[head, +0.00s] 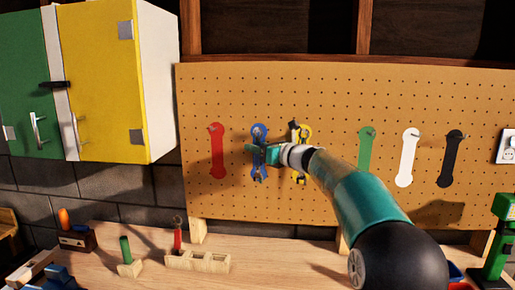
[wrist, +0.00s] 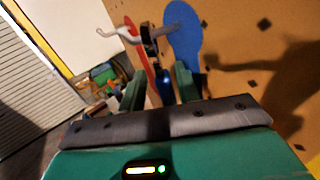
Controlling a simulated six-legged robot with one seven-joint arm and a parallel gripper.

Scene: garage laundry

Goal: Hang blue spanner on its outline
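The blue spanner (head: 259,174) is upright in front of the blue outline (wrist: 183,40) on the pegboard, its lower end showing below my gripper. In the wrist view, its dark upper end (wrist: 150,44) is at a silver hook (wrist: 122,31); I cannot tell for sure whether its ring is around the hook. My gripper (head: 262,153) is at the spanner's middle. In the wrist view, its two green fingers (wrist: 160,86) stand apart on either side of the spanner, with a gap showing beside the left finger. The gripper looks open around it.
The pegboard (head: 330,90) also bears red (head: 217,155), yellow (head: 305,132), green (head: 366,150), white (head: 407,160) and black (head: 450,160) outlines. My arm partly hides the yellow one. The workbench (head: 250,262) below carries a wooden rack (head: 205,262). A yellow cabinet (head: 98,80) juts out at left.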

